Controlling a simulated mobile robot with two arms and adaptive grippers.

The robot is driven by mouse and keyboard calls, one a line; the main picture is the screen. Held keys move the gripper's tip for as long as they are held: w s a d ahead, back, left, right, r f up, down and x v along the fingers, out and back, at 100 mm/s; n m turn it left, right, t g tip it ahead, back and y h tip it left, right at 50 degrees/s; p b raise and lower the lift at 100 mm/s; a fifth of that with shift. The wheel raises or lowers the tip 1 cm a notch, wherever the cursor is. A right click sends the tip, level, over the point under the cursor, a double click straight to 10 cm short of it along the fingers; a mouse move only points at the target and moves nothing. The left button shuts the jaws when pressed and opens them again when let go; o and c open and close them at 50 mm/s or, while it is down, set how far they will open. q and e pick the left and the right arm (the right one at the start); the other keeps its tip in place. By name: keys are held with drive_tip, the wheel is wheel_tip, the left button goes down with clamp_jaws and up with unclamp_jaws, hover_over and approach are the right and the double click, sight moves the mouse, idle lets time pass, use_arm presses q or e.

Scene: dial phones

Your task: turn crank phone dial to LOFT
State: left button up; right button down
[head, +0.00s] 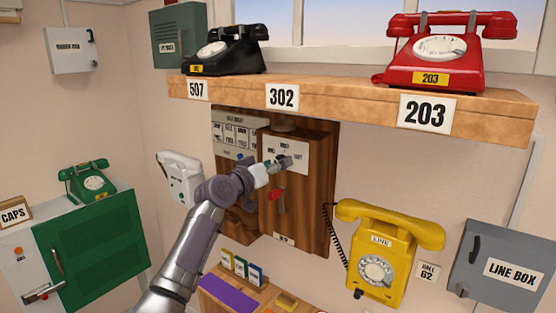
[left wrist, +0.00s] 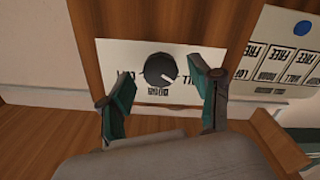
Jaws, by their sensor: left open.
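The wooden crank phone (head: 290,215) hangs on the wall under the shelf. A red crank handle (head: 277,202) is on its front. Its white label plate (head: 299,148) carries words left, above and right of the dial; the right one looks like LOFT in the head view. The round grey dial knob (left wrist: 158,68) shows upside down in the left wrist view. Its light pointer mark aims lower right there, between two labels. My left gripper (head: 284,163) is open at the plate, with its fingers (left wrist: 162,92) either side of the knob, apart from it. My right gripper is out of view.
A card panel (head: 235,133) is left of the phone. The shelf (head: 340,98) with black (head: 228,52) and red (head: 445,50) phones overhangs it. A yellow phone (head: 380,250) hangs to the right. A wooden desk (head: 222,297) with cards is below.

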use_arm(q)
drive_tip(key=shift+w+d, duration=0.35)
drive_tip(key=shift+w, duration=0.2)
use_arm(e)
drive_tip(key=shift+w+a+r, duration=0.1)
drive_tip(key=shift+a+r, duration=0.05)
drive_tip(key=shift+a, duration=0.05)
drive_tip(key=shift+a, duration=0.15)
